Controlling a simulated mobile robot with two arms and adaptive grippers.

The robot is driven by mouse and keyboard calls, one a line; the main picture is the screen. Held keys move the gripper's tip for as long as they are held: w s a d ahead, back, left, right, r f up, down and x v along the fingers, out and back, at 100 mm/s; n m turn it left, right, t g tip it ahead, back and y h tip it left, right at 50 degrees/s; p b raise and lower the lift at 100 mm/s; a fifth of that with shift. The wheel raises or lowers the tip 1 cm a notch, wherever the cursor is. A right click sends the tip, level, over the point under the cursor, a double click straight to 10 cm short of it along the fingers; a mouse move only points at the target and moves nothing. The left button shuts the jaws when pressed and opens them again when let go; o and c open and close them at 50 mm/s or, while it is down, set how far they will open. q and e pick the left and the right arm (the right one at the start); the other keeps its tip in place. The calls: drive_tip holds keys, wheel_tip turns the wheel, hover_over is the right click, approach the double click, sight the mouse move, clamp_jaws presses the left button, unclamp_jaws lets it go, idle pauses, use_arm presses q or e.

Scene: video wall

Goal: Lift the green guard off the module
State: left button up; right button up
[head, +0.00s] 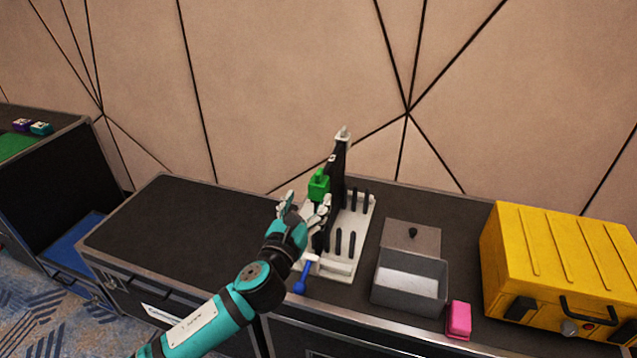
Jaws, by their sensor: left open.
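The green guard (318,185) is a small green block with a knob on top. It sits on the left face of the black upright module (339,165). The module stands in a white rack (357,232) on the dark case top. My left gripper (306,203) is open, just below and in front of the guard, its fingers spread. I see no contact between the fingers and the guard, but the gripper hides part of the rack and module's lower end. My right gripper is not in view.
A blue-handled tool (301,278) is at the rack's front. The case top (165,235) left of the rack is clear.

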sight(316, 186)
use_arm(q)
drive_tip(key=x, duration=0.3)
drive_tip(key=shift+w+d, duration=0.1)
drive_tip(key=shift+w, duration=0.2)
drive_tip(key=x, duration=0.5)
drive_tip(key=shift+f, duration=0.2)
drive_tip(key=shift+s, duration=0.1)
drive_tip(key=shift+c, duration=0.6)
drive_tip(key=c, duration=0.9)
drive_tip(key=shift+c, duration=0.2)
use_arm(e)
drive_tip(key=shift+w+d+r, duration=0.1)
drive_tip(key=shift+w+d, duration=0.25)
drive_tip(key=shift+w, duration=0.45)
use_arm(q)
drive_tip(key=shift+r, duration=0.2)
